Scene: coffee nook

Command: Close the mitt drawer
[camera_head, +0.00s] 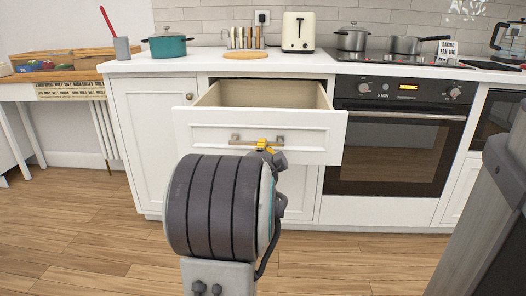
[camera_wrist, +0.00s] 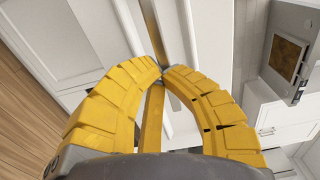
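The drawer (camera_head: 262,134) under the counter is pulled well out, with its white panelled front toward me. Its interior (camera_head: 262,94) looks empty from here. A brass-coloured bar handle (camera_head: 236,140) sits on the front. My gripper (camera_head: 265,146) is at the right half of this handle. In the wrist view the yellow fingers (camera_wrist: 163,70) come together at the handle bar (camera_wrist: 151,25), one on each side of it. They look shut on it. My arm hides part of the cabinet below the drawer.
A black oven (camera_head: 397,140) stands right of the drawer. The counter above holds a wooden board (camera_head: 245,54), a utensil rack, a toaster (camera_head: 298,32), a teal pot (camera_head: 168,46) and pans on the hob. The wooden floor (camera_head: 100,235) at left is clear.

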